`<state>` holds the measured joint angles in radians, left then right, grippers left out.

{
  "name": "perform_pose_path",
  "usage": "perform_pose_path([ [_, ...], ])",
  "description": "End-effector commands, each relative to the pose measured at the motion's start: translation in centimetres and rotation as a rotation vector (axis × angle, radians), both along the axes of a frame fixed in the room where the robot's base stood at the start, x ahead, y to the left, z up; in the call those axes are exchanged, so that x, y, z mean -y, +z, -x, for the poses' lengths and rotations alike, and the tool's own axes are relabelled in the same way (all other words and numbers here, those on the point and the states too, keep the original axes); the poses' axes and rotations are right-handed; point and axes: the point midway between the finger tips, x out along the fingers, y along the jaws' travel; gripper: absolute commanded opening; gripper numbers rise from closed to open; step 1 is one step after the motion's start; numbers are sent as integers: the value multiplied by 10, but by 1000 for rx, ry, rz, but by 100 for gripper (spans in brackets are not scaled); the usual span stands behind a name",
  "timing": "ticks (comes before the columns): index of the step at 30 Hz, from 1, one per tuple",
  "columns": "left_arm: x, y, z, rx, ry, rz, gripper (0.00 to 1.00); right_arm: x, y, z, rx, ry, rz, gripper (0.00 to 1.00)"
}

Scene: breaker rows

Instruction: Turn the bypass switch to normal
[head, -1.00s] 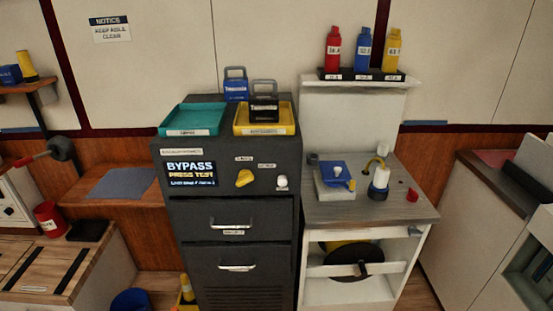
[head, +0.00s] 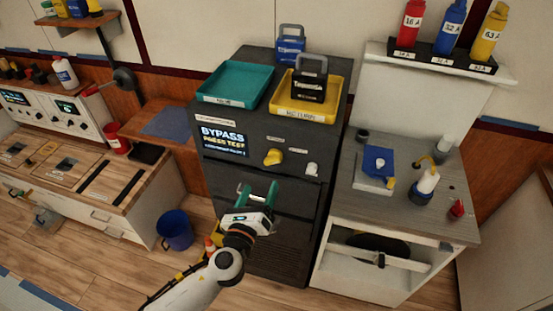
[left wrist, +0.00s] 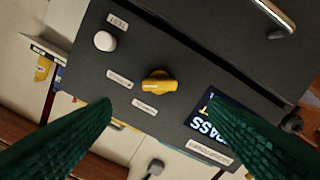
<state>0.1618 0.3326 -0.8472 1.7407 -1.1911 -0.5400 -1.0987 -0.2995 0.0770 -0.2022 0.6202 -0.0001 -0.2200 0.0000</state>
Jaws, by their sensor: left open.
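The bypass switch is a yellow rotary knob (head: 273,157) on the front of the dark grey cabinet, right of a display (head: 223,141) reading "BYPASS PRESS TEST". A white round button (head: 312,169) sits to its right. My left gripper (head: 259,192) is open and empty in front of the cabinet, a little below the knob. In the left wrist view the knob (left wrist: 158,86) lies between and beyond the two green fingers (left wrist: 160,110), not touched by them. The small labels around the knob are too blurred to read. My right gripper is not in view.
A teal tray (head: 236,83) and a yellow tray (head: 308,110) with a black padlock-like block (head: 310,80) stand on the cabinet. A drawer handle (left wrist: 272,18) juts out near the knob. A workbench (head: 400,200) stands right; a blue bin (head: 175,229) is on the floor left.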

Motion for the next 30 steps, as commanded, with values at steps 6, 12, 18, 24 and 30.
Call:
perform_pose_path([
  [6, 15, 3, -44, 1, 1, 3, 69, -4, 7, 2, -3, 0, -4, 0],
  [12, 25, 1, -75, -2, 1, 4, 69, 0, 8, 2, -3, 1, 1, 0],
  [18, 30, 0, -91, -2, -1, 4, 69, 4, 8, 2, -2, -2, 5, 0],
  [24, 31, 0, -94, -4, 0, 4, 69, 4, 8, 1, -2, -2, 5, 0],
  [30, 30, 0, -94, -4, 0, 4, 59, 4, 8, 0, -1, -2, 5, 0],
])
